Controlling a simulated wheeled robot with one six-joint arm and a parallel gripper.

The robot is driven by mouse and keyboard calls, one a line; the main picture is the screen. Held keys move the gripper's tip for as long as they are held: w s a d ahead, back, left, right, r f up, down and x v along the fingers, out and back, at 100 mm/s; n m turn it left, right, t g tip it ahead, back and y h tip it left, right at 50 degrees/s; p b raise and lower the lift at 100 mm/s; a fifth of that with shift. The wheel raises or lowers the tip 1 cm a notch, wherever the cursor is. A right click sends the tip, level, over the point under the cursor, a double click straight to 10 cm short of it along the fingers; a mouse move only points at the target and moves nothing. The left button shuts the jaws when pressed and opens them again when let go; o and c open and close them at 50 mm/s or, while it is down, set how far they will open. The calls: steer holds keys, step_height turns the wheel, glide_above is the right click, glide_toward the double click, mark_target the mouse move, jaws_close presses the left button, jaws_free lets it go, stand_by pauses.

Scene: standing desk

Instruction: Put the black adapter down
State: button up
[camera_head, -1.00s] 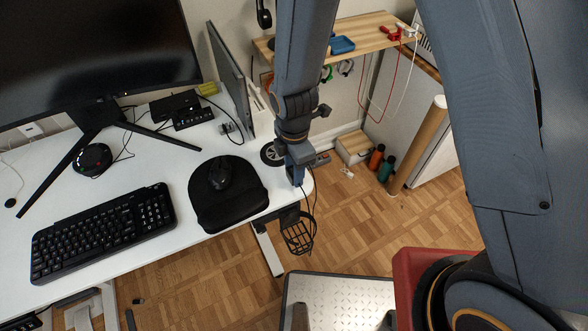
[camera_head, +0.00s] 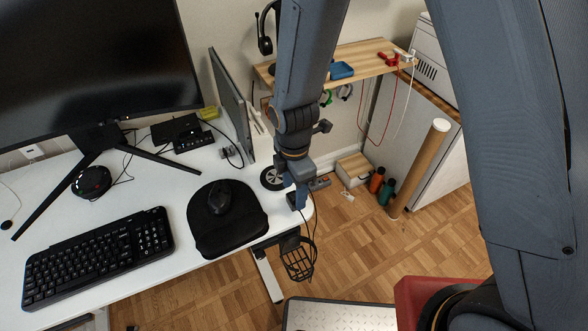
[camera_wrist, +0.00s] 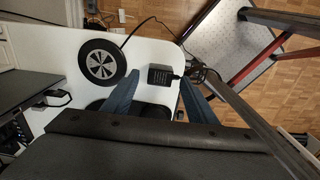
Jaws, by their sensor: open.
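The black adapter (camera_wrist: 162,75) lies on the white desk (camera_wrist: 62,57) near the desk's corner, with a cord running from it. In the wrist view it sits between and slightly beyond the tips of my two blue fingers. My gripper (camera_wrist: 160,82) is open, with a gap visible on each side of the adapter. In the head view my gripper (camera_head: 297,198) is low over the desk's right corner, and I cannot make out the adapter there.
A spoked black disc (camera_wrist: 102,64) lies on the desk beside the adapter. A mouse (camera_head: 219,197) on a black pad, a keyboard (camera_head: 98,257) and a monitor (camera_head: 95,65) stand further left. A wire basket (camera_head: 299,259) hangs below the desk edge.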

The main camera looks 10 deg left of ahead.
mark_target(294, 196)
step_height(294, 196, up, 10)
steer(key=b, duration=0.1)
steer(key=shift+f+b, duration=0.2)
steer(key=shift+b, duration=0.2)
steer(key=s+d+r+m, duration=0.1)
steer(key=d+r+m, duration=0.1)
steer(key=d+m, duration=1)
steer(key=s+d+r+m+t, duration=0.1)
steer(key=d+r+m, duration=0.2)
steer(key=d+m, duration=0.9)
steer(key=shift+s+r, duration=0.2)
steer(key=shift+s, duration=0.1)
steer(key=shift+c, duration=0.2)
